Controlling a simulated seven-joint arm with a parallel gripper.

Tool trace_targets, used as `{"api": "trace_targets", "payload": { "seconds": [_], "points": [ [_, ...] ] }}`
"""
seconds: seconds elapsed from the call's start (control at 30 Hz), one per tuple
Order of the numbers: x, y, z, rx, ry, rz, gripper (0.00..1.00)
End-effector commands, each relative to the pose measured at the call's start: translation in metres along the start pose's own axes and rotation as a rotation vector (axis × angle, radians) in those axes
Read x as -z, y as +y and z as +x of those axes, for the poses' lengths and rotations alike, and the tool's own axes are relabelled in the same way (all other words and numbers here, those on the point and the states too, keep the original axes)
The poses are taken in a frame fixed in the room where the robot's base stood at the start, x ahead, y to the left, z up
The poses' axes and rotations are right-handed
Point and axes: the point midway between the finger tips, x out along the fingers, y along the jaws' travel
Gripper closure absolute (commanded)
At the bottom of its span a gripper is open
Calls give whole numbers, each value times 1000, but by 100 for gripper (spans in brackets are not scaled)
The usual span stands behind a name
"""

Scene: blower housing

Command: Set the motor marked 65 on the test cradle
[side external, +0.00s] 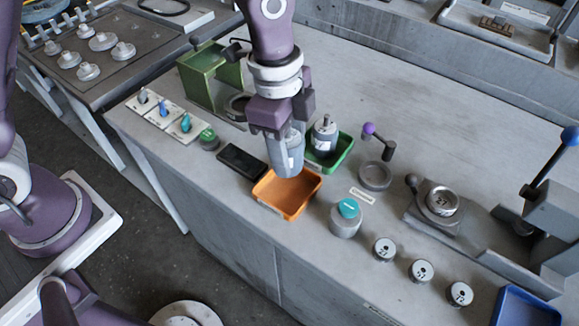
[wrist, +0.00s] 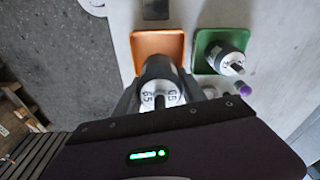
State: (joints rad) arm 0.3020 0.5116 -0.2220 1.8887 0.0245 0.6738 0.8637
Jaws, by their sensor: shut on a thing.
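My gripper (side external: 284,138) is shut on a grey cylindrical motor (side external: 286,160). The motor hangs roughly upright over the orange tray (side external: 299,205); any gap between them is hard to tell. In the wrist view the held motor (wrist: 160,92) shows the mark 65 twice on its white top, with the orange tray (wrist: 158,42) behind it. A second motor (side external: 325,136) stands in the green tray (side external: 344,155); its mark is not readable. A shallow round grey seat (side external: 375,177) lies right of the green tray, beside a purple-knobbed lever (side external: 378,137). I cannot tell whether this seat is the test cradle.
A dark flat device (side external: 242,161) lies left of the orange tray. A teal-topped cylinder (side external: 347,215) and several numbered round pieces (side external: 421,270) stand at the front. A clamp fixture (side external: 440,208) and a blue-handled press (side external: 550,180) stand right.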

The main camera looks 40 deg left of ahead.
Motion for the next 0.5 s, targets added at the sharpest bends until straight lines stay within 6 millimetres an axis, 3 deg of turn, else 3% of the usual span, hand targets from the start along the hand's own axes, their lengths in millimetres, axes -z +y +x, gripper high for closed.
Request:
{"api": "trace_targets", "payload": {
  "seconds": [0.13, 0.27, 0.37, 0.5],
  "points": [
    [-3, -10, -18, 4, 2, -22, 100],
    [-25, -41, -20, 11, 1, -100, 100],
    [-54, -75, -19, 21, 1, -189, 100],
    [-107, -123, -18, 39, 2, -326, 100]
  ]
}}
